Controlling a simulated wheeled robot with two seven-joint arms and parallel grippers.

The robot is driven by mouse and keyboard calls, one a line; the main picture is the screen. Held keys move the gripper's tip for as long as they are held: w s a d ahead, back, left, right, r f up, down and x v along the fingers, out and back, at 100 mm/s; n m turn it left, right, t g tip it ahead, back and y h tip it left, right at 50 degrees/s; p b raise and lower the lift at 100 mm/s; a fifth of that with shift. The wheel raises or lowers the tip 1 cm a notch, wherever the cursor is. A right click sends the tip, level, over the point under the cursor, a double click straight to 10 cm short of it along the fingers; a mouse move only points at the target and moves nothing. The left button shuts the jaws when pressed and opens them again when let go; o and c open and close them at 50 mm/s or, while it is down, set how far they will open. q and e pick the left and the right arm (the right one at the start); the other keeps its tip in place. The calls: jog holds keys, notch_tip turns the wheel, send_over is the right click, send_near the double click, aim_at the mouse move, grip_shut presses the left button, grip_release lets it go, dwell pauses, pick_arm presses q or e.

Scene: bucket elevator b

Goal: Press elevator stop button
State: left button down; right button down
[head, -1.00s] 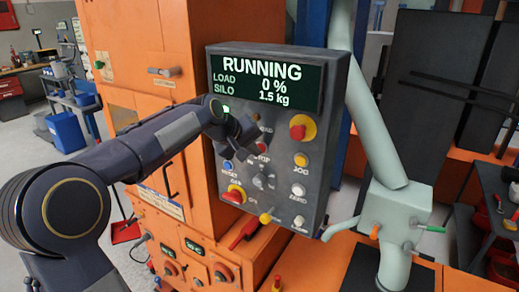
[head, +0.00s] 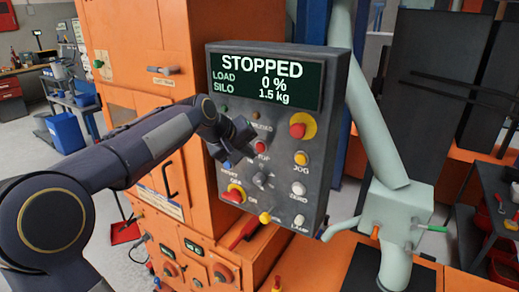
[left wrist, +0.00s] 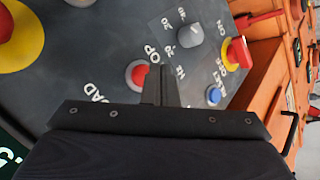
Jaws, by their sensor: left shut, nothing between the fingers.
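The grey control panel (head: 327,165) carries a screen (head: 266,80) that reads STOPPED, LOAD 0 %, SILO 1.5 kg. The red stop button (head: 262,147) sits in the panel's middle, with a partly hidden label ending in "OP". It also shows in the left wrist view (left wrist: 137,74), just beside the fingertips. My left gripper (head: 247,147) is shut and empty in front of the panel, just left of the red button. In the left wrist view its closed fingers (left wrist: 160,82) point at the panel; I cannot tell whether they touch it. My right gripper is not in view.
A red emergency knob on yellow (head: 298,127) is at the upper right, above the yellow JOG button (head: 301,159). A red-and-yellow switch (head: 234,194) and grey selector knob (head: 261,180) are lower. A pale green pipe (head: 372,110) stands right of the panel.

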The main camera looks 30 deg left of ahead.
pick_arm(q)
jog(key=s, duration=0.2)
jog(key=s+b, duration=0.1)
jog(key=s, duration=0.1)
jog(key=shift+s+a, duration=0.2)
jog(key=shift+s, duration=0.1)
dwell(0.5)
jog(key=s+d+f+m+g, duration=0.1)
jog(key=s+d+f, duration=0.3)
jog(key=s, duration=0.5)
jog(key=s+d+f+m+g+h, duration=0.1)
jog(key=s+d+f+m, duration=0.3)
jog(key=s+f, duration=0.3)
jog(key=s+d+f+m+g, duration=0.1)
jog(key=s+d+f, duration=0.3)
jog(key=s, duration=0.7)
notch_tip(320, 180, down, 2)
jog(key=shift+f+m, duration=0.2)
jog(key=shift+m, duration=0.5)
dwell(0.8)
